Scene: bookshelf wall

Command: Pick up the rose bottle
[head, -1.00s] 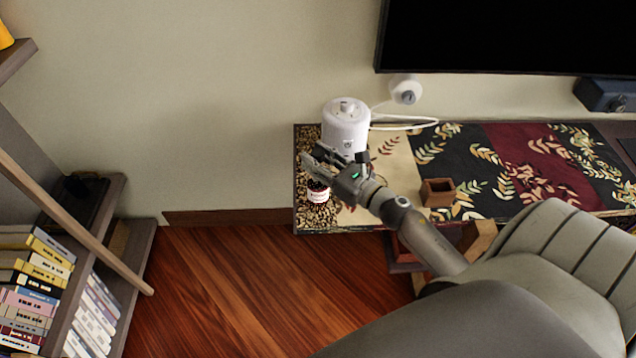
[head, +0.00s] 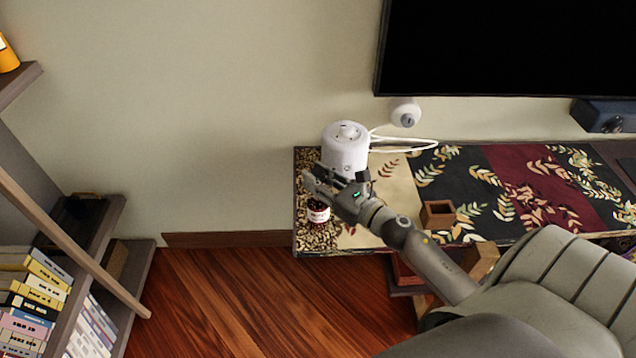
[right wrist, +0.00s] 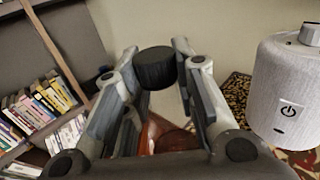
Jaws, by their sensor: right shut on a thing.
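The rose bottle (right wrist: 155,68) shows in the right wrist view as a round black cap between my fingers. Its body below is mostly hidden by the fingers and hard to make out. My right gripper (head: 318,178) is shut on it, above the left end of the long table (head: 300,240). In the head view the fingers hide most of the bottle. My left gripper is not in view.
A red jar with a white label (head: 318,214) stands at the table's front left, just below my fingers. A white cylindrical device (head: 345,147) stands close behind the gripper. A small brown box (head: 437,213) is to the right. Bookshelves (head: 85,270) stand at left.

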